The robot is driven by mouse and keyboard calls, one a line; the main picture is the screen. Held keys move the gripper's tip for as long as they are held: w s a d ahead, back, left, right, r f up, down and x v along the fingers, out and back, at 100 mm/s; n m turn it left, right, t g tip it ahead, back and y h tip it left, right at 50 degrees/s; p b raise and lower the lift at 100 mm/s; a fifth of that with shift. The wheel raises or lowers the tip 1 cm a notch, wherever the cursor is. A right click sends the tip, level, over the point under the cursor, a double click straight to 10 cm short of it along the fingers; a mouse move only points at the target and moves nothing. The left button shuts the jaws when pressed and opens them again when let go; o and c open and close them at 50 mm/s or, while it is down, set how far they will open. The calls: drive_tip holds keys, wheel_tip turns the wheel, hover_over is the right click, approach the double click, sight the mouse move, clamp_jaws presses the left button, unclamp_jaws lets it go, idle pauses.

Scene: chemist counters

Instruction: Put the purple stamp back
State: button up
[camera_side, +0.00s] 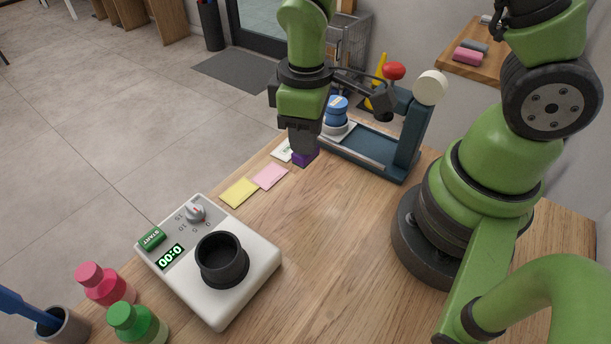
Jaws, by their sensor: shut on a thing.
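My gripper (305,145) points down above the far part of the wooden counter. It is shut on the purple stamp (306,157), a small purple block that shows at its fingertips. Most of the stamp is hidden by the fingers. Just left of it lies a white card (283,151) with dark marks, partly covered by my gripper. I cannot tell whether the stamp touches the counter.
A dark blue press-like stand (363,149) with a blue-capped piece (336,111) is right behind my gripper. Pink (270,177) and yellow (239,192) notes lie nearer. A white timer device (208,262) with a black cup, red (104,284) and green (137,325) bottles stand at front left.

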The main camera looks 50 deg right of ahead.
wheel_tip(320, 180, down, 8)
drive_tip(key=shift+r, duration=0.15)
idle(0.4)
drive_tip(key=o, duration=0.8)
wheel_tip(320, 180, up, 12)
drive_tip(key=s+r+m+t, duration=0.2)
drive_tip(key=s+r+m, duration=0.1)
drive_tip(key=r, duration=0.2)
drive_tip(key=s+d+r+m+t+y, duration=0.1)
drive_tip(key=s+r+m+t, duration=0.1)
drive_tip(key=r, duration=0.3)
drive_tip(key=s+d+r+m+t+y, duration=0.1)
drive_tip(key=s+r+m+t, duration=0.2)
drive_tip(key=r, duration=0.3)
drive_tip(key=shift+s+d+m, duration=0.1)
drive_tip(key=shift+s+m, duration=0.2)
drive_tip(key=shift+s, duration=0.6)
